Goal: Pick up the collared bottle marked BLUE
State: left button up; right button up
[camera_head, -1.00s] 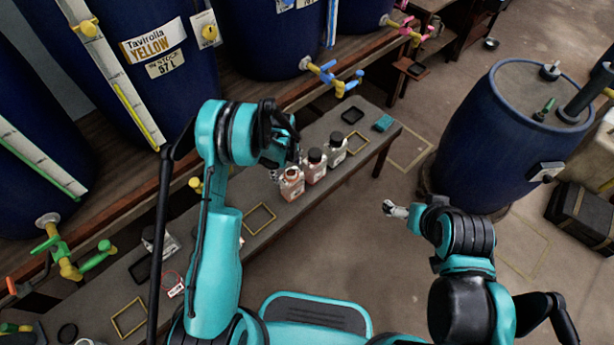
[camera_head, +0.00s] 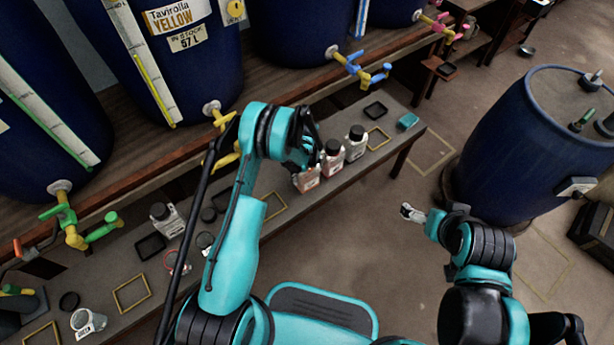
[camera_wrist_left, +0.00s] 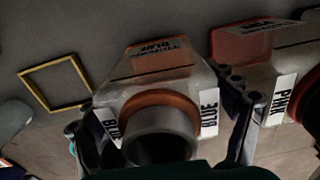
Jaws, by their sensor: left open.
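The bottle marked BLUE (camera_wrist_left: 160,85) stands upright below my left gripper in the left wrist view, with an orange-brown collar around its grey neck. My left gripper (camera_wrist_left: 165,122) is open, with one finger on each side of this bottle; contact cannot be told. In the head view the bottle (camera_head: 306,181) is the nearest of three in a row, its top hidden by my left gripper (camera_head: 304,158). A bottle marked PINK (camera_wrist_left: 262,65) stands close beside it, next to the right finger. My right gripper (camera_head: 410,213) hangs over the floor, holding nothing visible.
The narrow bench (camera_head: 225,262) also bears a third bottle (camera_head: 356,144), yellow frames (camera_head: 273,205), black trays (camera_head: 150,247) and a teal sponge (camera_head: 408,121). Blue vats with taps (camera_head: 222,120) line the shelf behind. A large blue drum (camera_head: 530,150) stands at right.

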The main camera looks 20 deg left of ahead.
pick_arm(q)
jog(key=shift+c, duration=0.2)
jog(key=c, duration=0.9)
jog(key=shift+r, duration=0.15)
